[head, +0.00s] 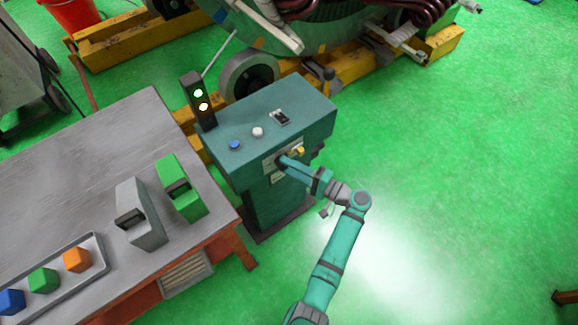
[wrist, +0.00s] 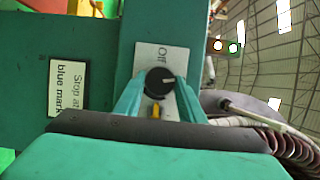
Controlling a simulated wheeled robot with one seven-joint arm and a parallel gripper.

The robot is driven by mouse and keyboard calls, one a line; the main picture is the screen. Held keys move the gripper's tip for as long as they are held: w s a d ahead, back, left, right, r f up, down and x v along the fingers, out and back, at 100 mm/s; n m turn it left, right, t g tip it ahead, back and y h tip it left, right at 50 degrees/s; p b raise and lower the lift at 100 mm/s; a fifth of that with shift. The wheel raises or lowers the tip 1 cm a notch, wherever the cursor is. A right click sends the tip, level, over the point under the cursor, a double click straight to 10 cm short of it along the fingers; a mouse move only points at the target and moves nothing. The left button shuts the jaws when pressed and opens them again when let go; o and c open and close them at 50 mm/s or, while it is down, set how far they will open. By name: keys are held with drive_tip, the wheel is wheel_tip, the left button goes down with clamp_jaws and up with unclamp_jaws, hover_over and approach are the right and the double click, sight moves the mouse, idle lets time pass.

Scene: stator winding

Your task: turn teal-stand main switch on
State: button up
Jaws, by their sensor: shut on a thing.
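The teal stand (head: 236,162) is left of centre in the head view. Its main switch is a round black knob (wrist: 159,82) on a pale plate (wrist: 146,52) in the wrist view. "Off" is printed sideways on the plate above the knob. A light mark on the knob points to the right in that view. My gripper (wrist: 158,88) has one finger on each side of the knob and is shut on it. In the head view my gripper (head: 283,161) meets the stand's front face and hides the knob. A yellow part (wrist: 156,111) shows below the knob.
The stand's top has a blue button (head: 235,145), a white button (head: 258,132) and a lamp post (head: 199,102) with two lit lamps. A metal table (head: 90,165) stands at left. A yellow-framed machine (head: 440,43) is behind.

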drive_tip(key=shift+f+m+t+y, duration=0.1)
drive_tip(key=shift+m+t+y, duration=0.3)
drive_tip(key=shift+m, duration=0.6)
drive_tip(key=o, duration=1.1)
drive_tip(key=shift+c, duration=0.2)
drive_tip(key=v, duration=1.1)
